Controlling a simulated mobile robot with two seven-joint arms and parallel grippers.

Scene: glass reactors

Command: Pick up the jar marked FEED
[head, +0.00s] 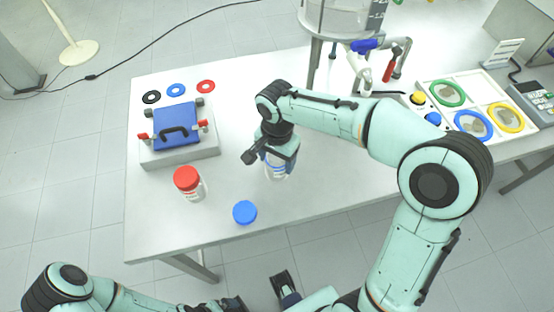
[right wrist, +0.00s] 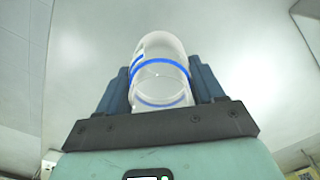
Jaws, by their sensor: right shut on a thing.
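A clear jar (head: 277,171) with blue markings stands between the fingers of my right gripper (head: 272,158), over the front middle of the table. In the right wrist view the jar (right wrist: 160,78) shows a blue band, and both dark fingers close on its sides. I cannot read any word on it, nor tell whether its base touches the table. A second jar (head: 189,186) with a red lid stands upright to the left, its label too small to read. My left arm is low at the bottom edge; its gripper is partly cut off and its jaws are unclear.
A blue lid (head: 245,212) lies near the table's front edge. A grey box with a blue top (head: 176,128) and several coloured rings are at left. A glass reactor (head: 340,18) on a stand is behind. A white tray (head: 484,98) with rings lies right.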

